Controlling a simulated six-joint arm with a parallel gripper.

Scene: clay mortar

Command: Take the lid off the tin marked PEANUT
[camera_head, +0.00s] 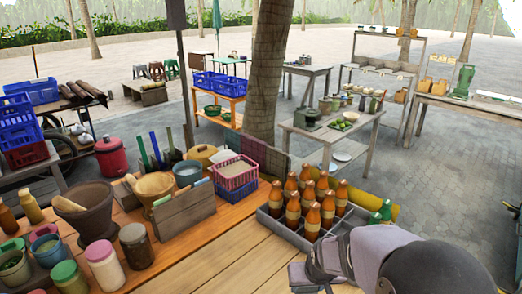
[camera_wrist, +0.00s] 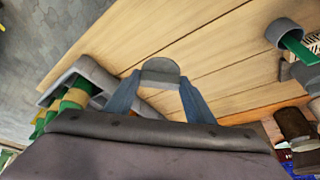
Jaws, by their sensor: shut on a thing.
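No marking PEANUT can be read in either view. Several lidded jars stand at the lower left in the head view: one with a pink lid (camera_head: 103,264), one with a brown lid (camera_head: 137,246) and one with a green lid (camera_head: 66,276). In the wrist view my gripper (camera_wrist: 160,82) is shut on a grey, round-edged piece (camera_wrist: 160,69) above the wooden table; I cannot tell whether it is a lid. In the head view my arm is at the lower right, beside the bottle crate and away from those jars.
A grey crate (camera_head: 283,234) of orange-brown bottles stands on the table; its corner with green-topped bottles shows in the wrist view (camera_wrist: 60,85). The front middle planks (camera_head: 215,265) are clear.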

